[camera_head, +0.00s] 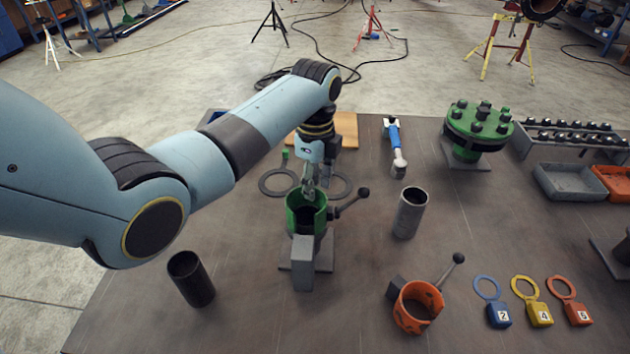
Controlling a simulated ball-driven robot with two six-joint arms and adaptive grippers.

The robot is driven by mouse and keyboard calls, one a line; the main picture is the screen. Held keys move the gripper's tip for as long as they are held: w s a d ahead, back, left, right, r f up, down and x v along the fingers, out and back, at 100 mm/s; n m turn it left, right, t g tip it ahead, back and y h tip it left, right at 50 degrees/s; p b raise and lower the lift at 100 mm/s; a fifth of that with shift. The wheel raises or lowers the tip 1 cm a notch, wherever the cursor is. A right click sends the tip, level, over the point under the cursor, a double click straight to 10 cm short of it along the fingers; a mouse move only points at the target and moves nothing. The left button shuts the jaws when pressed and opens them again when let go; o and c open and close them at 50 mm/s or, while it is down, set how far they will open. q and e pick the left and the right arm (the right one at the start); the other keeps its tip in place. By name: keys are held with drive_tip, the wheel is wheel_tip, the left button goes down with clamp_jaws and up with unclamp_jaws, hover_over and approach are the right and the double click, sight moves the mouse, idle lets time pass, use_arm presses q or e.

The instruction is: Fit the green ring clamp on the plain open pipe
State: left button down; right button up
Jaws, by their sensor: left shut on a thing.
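The green ring clamp (292,213) has a lever with a dark ball knob (363,192) pointing right. My left gripper (309,190) reaches down from above and is shut on the clamp's rim at its far side. The clamp is at the top of an upright post or pipe over a grey base plate (325,262). Dark space shows inside the ring; I cannot tell how far down it sits. A grey block (303,265) stands in front and hides part of the post. My right gripper is not in view.
A grey open pipe (408,215) stands right, a dark open pipe (191,280) front left. An orange ring clamp (418,308) lies at the front. A green bolted flange (478,127), a blue-handled tool (394,140), coloured tags (541,313) and trays (573,183) lie right.

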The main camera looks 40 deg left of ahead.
use_arm(q)
drive_tip(key=shift+f, duration=0.4)
idle(0.3)
drive_tip(key=c, duration=0.9)
unclamp_jaws()
drive_tip(key=shift+o, duration=0.2)
wheel_tip(320, 180, up, 12)
